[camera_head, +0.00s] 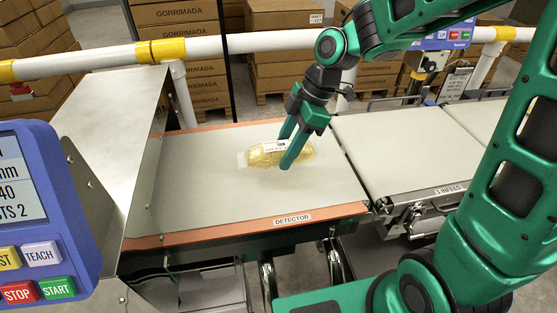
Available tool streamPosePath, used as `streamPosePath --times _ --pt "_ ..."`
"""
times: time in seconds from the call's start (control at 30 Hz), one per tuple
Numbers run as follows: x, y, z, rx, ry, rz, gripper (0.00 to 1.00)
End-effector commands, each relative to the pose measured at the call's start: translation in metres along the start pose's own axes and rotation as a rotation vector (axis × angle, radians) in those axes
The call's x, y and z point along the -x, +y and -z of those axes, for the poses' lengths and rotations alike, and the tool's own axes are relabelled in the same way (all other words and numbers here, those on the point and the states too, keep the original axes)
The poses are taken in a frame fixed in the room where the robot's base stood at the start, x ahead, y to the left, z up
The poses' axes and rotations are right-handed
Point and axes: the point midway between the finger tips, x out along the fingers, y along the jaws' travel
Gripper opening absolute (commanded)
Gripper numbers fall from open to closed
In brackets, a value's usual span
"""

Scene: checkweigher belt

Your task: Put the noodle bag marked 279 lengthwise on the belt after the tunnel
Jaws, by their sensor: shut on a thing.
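A yellow noodle bag (262,158) with a white label lies over the detector belt (220,200), its long side running roughly across the picture, along the belt. My gripper (288,158) comes down from above and is shut on the bag, with its green fingers around the bag's right half. The number on the label is too small to read. I cannot tell whether the bag touches the belt or is just above it. The metal tunnel (115,110) stands to the left of the bag.
The infeed belt (390,145) adjoins on the right and is empty. A blue control panel (40,200) with buttons stands at the left front. A white and yellow rail (270,42) runs behind the belts, with stacked cartons (180,35) beyond it. The detector belt around the bag is clear.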

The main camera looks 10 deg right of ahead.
Motion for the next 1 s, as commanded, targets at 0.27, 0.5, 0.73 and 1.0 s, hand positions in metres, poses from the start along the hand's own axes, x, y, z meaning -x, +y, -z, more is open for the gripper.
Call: streamPosePath --times 0.27,0.5,0.73,1.0 --pt "-0.025 0.000 -0.010 -0.001 0.000 0.004 0.04" --pt "-0.037 0.001 -0.015 0.002 0.001 -0.002 0.04" --pt "-0.038 0.001 -0.015 0.001 0.001 0.000 0.52" --pt "-0.038 0.001 -0.015 0.002 0.001 0.000 0.61"
